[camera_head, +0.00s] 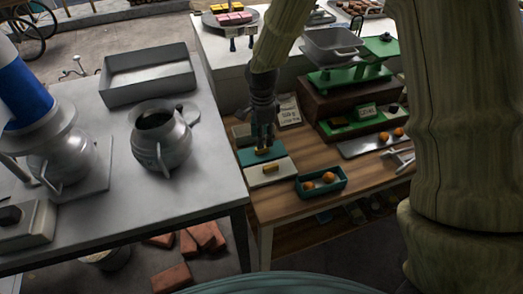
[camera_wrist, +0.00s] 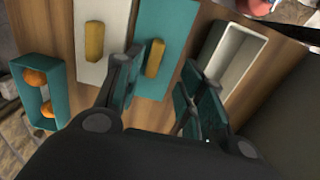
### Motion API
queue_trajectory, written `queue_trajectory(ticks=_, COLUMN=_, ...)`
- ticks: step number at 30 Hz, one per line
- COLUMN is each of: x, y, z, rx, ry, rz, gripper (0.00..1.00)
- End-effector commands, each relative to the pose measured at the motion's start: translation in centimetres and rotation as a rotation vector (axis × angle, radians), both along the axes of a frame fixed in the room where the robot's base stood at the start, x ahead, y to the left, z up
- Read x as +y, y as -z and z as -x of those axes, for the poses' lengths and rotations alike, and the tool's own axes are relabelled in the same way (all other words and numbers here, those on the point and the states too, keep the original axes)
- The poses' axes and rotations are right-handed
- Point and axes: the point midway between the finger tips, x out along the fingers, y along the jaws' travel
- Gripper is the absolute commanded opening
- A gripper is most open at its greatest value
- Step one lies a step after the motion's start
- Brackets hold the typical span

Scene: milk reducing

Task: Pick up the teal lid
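The teal lid (camera_wrist: 181,30) lies flat on the wooden table, with a yellow bar handle (camera_wrist: 155,58) on top. It also shows in the head view (camera_head: 246,157), partly hidden by my gripper (camera_head: 263,145). In the wrist view my gripper (camera_wrist: 160,78) is open and empty. Its fingers stand apart on either side of the handle's near end, with the handle closer to the left finger. I cannot tell the exact height of the fingertips above the lid.
A white lid (camera_wrist: 115,22) with a yellow handle lies left of the teal lid. A teal box (camera_head: 343,186) holds orange balls. An open pale box (camera_wrist: 253,42) stands right of the teal lid in the wrist view. A green scale (camera_head: 347,80) stands behind on a wooden block.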

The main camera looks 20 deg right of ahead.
Motion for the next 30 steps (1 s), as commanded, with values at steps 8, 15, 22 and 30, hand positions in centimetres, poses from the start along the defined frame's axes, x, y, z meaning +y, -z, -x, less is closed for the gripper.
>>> queue_trajectory(ticks=8, x=0.1, y=2.1, z=0.0, rx=0.005, ry=0.000, rz=-0.001, gripper=0.39)
queue_trajectory(ticks=15, x=0.1, y=4.2, z=0.0, rx=0.004, ry=-0.001, rz=0.000, gripper=0.39)
queue_trajectory(ticks=22, x=0.1, y=4.9, z=0.0, rx=0.002, ry=0.000, rz=0.000, gripper=0.39)
queue_trajectory(ticks=30, x=0.1, y=4.9, z=0.0, rx=0.002, ry=0.000, rz=0.000, gripper=0.20)
